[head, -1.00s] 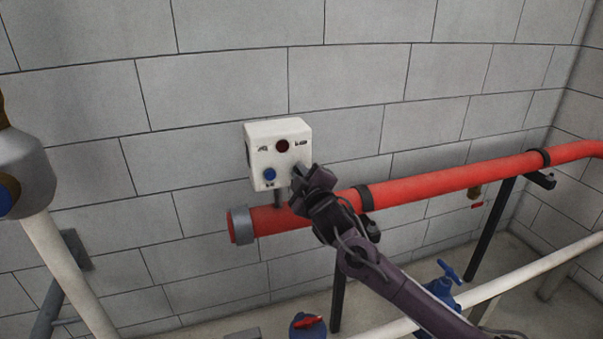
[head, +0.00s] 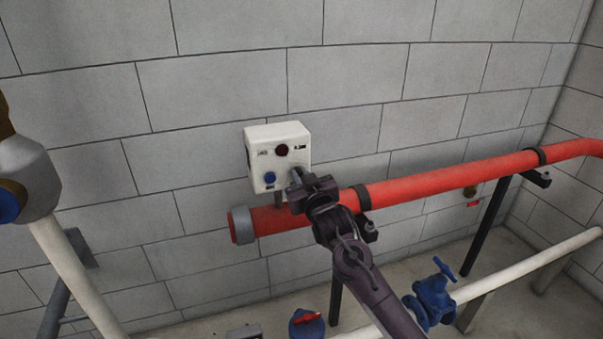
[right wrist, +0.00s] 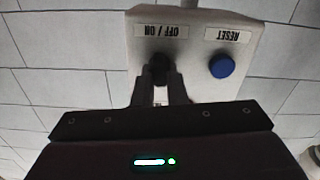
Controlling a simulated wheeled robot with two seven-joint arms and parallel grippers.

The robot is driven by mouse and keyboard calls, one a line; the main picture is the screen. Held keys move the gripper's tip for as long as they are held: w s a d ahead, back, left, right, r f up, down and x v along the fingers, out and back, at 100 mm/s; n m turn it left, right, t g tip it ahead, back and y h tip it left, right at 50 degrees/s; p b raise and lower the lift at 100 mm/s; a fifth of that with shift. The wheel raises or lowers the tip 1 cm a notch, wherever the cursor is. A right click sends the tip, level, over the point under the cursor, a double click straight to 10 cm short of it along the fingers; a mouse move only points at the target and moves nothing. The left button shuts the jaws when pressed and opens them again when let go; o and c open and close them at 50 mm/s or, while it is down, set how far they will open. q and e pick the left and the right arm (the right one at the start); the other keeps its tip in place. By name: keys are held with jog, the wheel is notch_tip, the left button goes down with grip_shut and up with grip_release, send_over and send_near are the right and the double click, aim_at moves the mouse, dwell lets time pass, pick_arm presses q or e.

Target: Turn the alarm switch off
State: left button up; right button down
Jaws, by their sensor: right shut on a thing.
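The white alarm box (head: 262,160) is on the grey block wall above the red pipe. Its front carries a dark red round part (head: 281,150) at the top and a blue button (head: 270,177) at the lower left. In the right wrist view the box looks upside down, with the blue button (right wrist: 222,67) under a RESET label and a dark switch knob (right wrist: 160,68) by an OFF / ON label. My right gripper (head: 295,179) is at the box's lower right, its fingers (right wrist: 159,88) shut on the knob. The fingers hide part of the knob. My left gripper is not in view.
The red pipe (head: 430,184) runs just below and behind my right arm. A white pipe (head: 530,264) and blue valve (head: 432,302) lie lower right. A grey and white pipe fitting (head: 35,180) stands at the left. The wall above the box is clear.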

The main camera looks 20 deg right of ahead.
jog(key=shift+d+r+m, duration=0.15)
jog(key=shift+r+m, duration=0.1)
jog(key=shift+m, duration=0.45)
jog(key=c, duration=1.5)
grip_release()
jog(key=shift+c, duration=0.2)
jog(key=shift+o, duration=0.3)
jog(key=shift+f, duration=0.1)
jog(key=shift+s+f, duration=0.1)
